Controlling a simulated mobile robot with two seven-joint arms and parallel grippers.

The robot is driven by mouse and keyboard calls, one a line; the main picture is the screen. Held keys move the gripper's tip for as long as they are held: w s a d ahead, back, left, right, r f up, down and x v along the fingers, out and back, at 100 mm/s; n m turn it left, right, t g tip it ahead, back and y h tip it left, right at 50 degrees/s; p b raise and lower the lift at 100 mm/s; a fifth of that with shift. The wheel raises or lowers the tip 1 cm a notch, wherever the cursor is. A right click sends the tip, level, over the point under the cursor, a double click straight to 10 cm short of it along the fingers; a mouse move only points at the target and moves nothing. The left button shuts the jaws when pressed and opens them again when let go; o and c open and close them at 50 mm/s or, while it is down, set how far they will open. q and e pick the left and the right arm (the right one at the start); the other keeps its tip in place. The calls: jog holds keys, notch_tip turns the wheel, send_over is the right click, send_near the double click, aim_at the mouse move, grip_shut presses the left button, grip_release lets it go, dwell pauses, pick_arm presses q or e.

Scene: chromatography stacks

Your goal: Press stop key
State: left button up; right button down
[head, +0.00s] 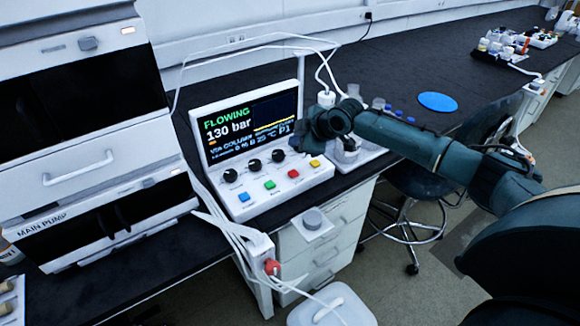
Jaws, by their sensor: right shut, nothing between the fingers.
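A white control unit (310,184) stands on the black bench, with a lit screen (249,124) reading FLOWING and 130 bar. On its sloped front are three black knobs and a row of keys: a blue key (243,197), a green key (269,185), a red key (294,174) and a yellow key (315,164). The key labels are too small to read, so I cannot tell which says stop. My right gripper (304,140) is shut and empty beside the screen's right edge, above the keys and apart from them. My left gripper is out of view.
White pump modules (100,211) stand left of the unit. Bottles on a white tray (368,158) stand behind my right arm. A blue disc (437,101) lies on the bench. A stool (413,183), drawers and a white canister (331,307) are below.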

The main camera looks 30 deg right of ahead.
aim_at(296, 174)
jog(key=shift+d+r, duration=0.15)
